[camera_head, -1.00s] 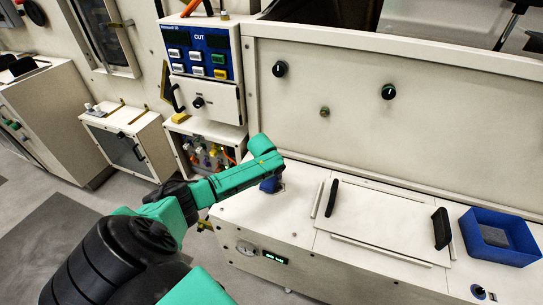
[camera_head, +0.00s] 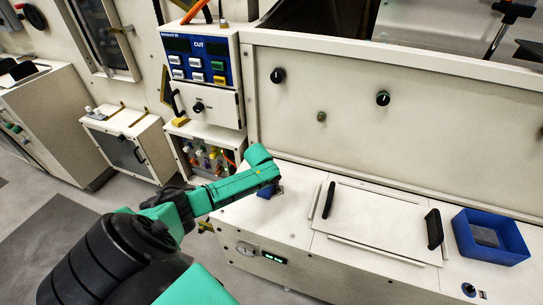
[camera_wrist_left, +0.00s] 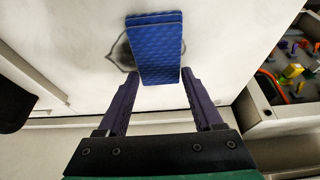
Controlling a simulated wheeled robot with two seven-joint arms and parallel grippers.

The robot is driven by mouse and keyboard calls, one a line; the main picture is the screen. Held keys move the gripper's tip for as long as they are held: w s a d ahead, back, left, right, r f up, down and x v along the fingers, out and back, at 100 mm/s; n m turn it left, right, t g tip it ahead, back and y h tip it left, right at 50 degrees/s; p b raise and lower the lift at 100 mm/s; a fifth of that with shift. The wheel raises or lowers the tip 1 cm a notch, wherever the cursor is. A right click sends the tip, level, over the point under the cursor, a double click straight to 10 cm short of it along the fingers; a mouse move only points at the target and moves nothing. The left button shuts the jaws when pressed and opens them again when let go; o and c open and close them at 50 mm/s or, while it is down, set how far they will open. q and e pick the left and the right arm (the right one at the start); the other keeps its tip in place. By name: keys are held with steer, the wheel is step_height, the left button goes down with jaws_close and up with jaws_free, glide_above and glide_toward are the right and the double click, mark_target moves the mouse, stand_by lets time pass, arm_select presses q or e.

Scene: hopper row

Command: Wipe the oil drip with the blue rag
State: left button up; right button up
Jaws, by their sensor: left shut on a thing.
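The blue rag (camera_wrist_left: 155,50) is a folded, textured pad in the left wrist view. My left gripper (camera_wrist_left: 159,76) is shut on its near end, with a purple finger on each side. The oil drip (camera_wrist_left: 120,54) is a dark-edged grey stain on the white surface. In the head view a bit of the blue rag (camera_head: 276,191) shows below my green left arm, over the white counter; the fingers are mostly hidden. My right gripper is not in view.
A white lid with black handles (camera_head: 375,222) lies on the counter right of my arm. A blue open box (camera_head: 463,238) stands further right. The upright panel (camera_head: 340,130) rises behind. An open bin of colourful parts (camera_wrist_left: 298,62) is at the right in the wrist view.

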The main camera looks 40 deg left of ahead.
arm_select(q)
steer(key=shift+s+p, duration=0.1)
steer(key=shift+p, duration=0.25)
steer(key=shift+f, duration=0.1)
stand_by(0.4)
steer(key=shift+w+f+b, duration=0.1)
steer(key=shift+w+b, duration=0.2)
steer(key=shift+b, duration=0.15)
steer(key=w+b, duration=0.1)
steer(key=w+a+b, duration=0.1)
steer(key=w, duration=0.1)
steer(key=shift+a+b, duration=0.1)
steer(key=shift+b, duration=0.3)
steer(key=shift+w+r, duration=0.15)
steer(key=shift+r, duration=0.05)
steer(key=shift+s+r+p, duration=0.2)
steer(key=shift+r+p, duration=0.05)
steer(key=shift+p, duration=0.2)
steer(key=s+p, duration=0.1)
steer(key=p, duration=0.1)
steer(key=s+d+p, duration=0.1)
steer(key=s+p, duration=0.1)
steer(key=shift+p, duration=0.3)
steer(key=shift+s+f, duration=0.1)
steer(key=shift+s, duration=0.05)
steer(key=shift+f, duration=0.2)
